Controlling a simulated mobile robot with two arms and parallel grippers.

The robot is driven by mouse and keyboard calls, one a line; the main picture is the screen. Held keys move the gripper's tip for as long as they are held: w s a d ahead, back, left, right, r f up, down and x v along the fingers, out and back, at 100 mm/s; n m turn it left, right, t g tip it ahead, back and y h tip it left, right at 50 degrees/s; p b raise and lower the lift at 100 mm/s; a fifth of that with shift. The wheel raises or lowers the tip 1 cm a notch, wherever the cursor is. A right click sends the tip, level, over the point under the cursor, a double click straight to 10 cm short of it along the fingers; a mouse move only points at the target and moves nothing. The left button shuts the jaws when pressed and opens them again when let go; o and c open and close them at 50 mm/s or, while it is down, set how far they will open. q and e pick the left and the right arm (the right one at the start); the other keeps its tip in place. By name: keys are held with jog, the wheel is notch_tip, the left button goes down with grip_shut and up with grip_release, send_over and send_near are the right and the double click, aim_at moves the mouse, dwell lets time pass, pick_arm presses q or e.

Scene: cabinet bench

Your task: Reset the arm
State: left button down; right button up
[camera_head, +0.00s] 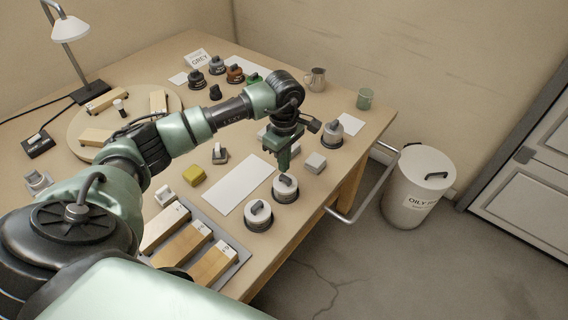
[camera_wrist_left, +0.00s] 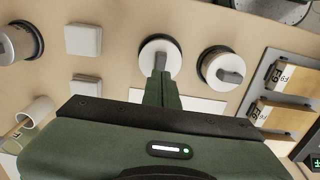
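My left arm comes in from the left in the head view and reaches over the bench (camera_head: 318,192). Its green gripper (camera_head: 283,163) points down just above a white round tin with a grey knob (camera_head: 286,190). In the left wrist view the gripper fingers (camera_wrist_left: 161,90) lie together as one narrow shape, with nothing seen between them. The tin's knob (camera_wrist_left: 160,60) shows just past the fingertips; I cannot tell whether they touch. My right gripper is in no view.
A second white tin (camera_head: 258,218) stands beside the first. A lamp (camera_head: 70,30) stands at the back left. A white bin (camera_head: 420,185) stands off the bench, beyond a rail (camera_head: 372,205).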

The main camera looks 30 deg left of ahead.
pick_arm(q)
jog(key=shift+r+p, duration=1)
jog(key=shift+r, duration=1)
